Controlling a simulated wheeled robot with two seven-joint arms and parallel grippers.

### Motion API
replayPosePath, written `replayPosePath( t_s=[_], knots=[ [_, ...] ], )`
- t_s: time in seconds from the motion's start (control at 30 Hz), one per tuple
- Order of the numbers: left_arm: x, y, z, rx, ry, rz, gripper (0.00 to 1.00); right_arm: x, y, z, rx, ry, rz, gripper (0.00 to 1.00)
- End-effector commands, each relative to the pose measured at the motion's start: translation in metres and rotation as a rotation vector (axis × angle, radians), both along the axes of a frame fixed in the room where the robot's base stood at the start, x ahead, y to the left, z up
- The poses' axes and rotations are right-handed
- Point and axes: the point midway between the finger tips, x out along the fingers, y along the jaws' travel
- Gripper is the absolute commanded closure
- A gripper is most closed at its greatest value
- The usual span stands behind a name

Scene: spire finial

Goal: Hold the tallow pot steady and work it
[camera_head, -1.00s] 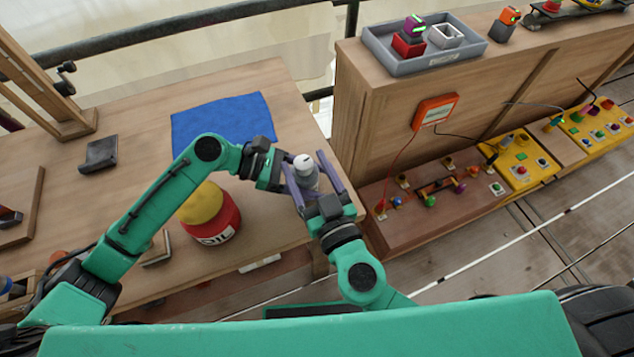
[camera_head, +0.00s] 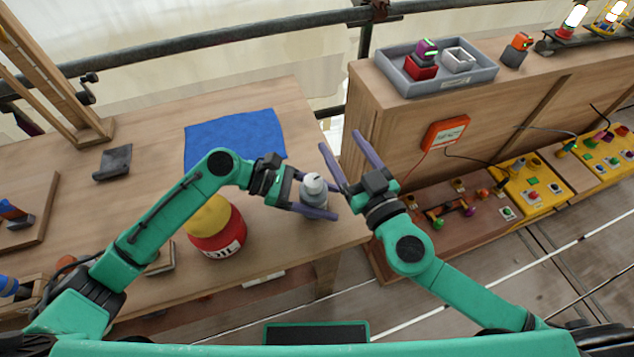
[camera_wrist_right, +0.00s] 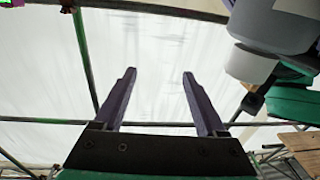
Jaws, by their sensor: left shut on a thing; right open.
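The tallow pot (camera_head: 314,190) is a small grey pot with a white top. My left gripper (camera_head: 314,198) is shut around it and holds it near the right edge of the wooden table; I cannot tell whether its base touches the table. My right gripper (camera_head: 340,141) is open and empty, just right of the pot and apart from it, fingers pointing toward the back. In the right wrist view the open fingers (camera_wrist_right: 158,74) have nothing between them. A grey rounded part, likely the pot (camera_wrist_right: 275,30), shows there at upper right.
A red can with a yellow lid (camera_head: 217,232) stands left of the pot. A blue cloth (camera_head: 235,138) lies behind. A wooden cabinet (camera_head: 380,125) at right bears a grey tray (camera_head: 440,84) with blocks. Button panels (camera_head: 530,188) and an orange box (camera_head: 445,133) are further right.

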Motion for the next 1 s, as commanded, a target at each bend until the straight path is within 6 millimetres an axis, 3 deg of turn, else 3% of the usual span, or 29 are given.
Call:
replayPosePath(
  t_s=[0.03,0.13,0.3,0.47,0.57,0.63,0.8,0.9,1.0],
  knots=[
    [0.0,0.0,0.0,0.0,0.0,0.001,0.93,0.018,0.012,0.02,0.002,-0.037,0.075,0.27],
    [0.0,0.0,0.0,0.0,0.0,0.001,0.93,0.03,0.056,0.05,-0.019,-0.073,0.303,0.27],
    [0.0,0.0,0.0,0.001,0.0,0.0,0.93,0.012,0.133,0.079,-0.185,-0.077,0.738,0.27],
    [0.0,0.0,0.0,0.001,0.0,0.0,0.93,-0.018,0.165,0.089,-0.476,0.0,1.068,0.27],
    [0.0,0.0,0.0,0.001,0.0,0.0,0.93,-0.036,0.163,0.081,-0.737,0.117,1.216,0.27],
    [0.0,0.0,0.0,0.001,0.0,0.0,0.93,-0.044,0.15,0.072,-0.95,0.235,1.27,0.27],
    [0.0,0.0,0.0,0.001,0.0,0.0,0.93,-0.045,0.095,0.075,-1.4,0.554,1.208,0.27],
    [0.0,0.0,0.0,0.001,0.0,0.0,0.93,-0.044,0.07,0.086,-1.541,0.682,1.135,0.27],
    [0.0,0.0,0.0,0.001,0.0,0.0,0.93,-0.044,0.06,0.09,-1.594,0.737,1.099,0.27]
  ],
)
